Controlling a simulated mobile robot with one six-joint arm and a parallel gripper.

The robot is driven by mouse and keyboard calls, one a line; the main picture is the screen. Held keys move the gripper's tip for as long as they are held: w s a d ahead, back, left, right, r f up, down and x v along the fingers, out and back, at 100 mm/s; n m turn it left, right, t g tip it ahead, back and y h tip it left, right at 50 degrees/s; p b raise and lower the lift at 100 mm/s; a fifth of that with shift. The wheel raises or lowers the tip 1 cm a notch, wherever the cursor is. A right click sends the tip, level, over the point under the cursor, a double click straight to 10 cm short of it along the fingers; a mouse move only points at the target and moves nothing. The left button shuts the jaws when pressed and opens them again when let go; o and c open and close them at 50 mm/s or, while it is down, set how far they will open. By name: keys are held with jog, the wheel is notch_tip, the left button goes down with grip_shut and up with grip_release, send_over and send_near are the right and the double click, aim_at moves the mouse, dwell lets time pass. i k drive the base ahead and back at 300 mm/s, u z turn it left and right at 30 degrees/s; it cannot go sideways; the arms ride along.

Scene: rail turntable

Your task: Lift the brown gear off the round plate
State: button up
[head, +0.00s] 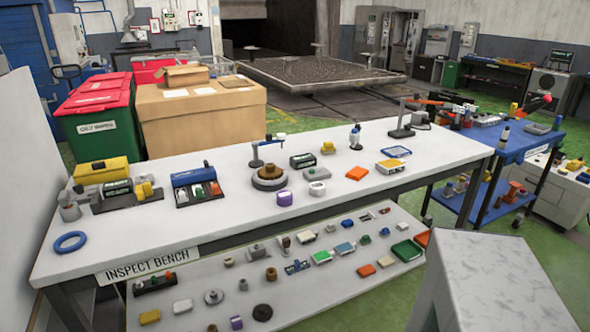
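The brown gear (269,172) sits on the round grey plate (257,183) near the middle of the white bench (330,203). A small stand with a blue arm (267,142) rises just behind the plate, its arm reaching over towards the gear. Whether it touches the gear is too small to tell. My gripper is not in view.
A purple piece (284,198) and a white round piece (317,188) stand close in front and right of the plate. A blue-lidded box (193,177) is to its left. The bench's front left is mostly clear, apart from a blue ring (70,242). A pale block (495,280) fills the lower right.

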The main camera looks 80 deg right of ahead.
aim_at(270, 172)
jog(key=u, duration=0.65)
jog(key=k, duration=0.15)
jog(key=z, duration=1.85)
jog(key=k, duration=0.9)
jog(key=u, duration=0.2)
jog(key=i, duration=0.7)
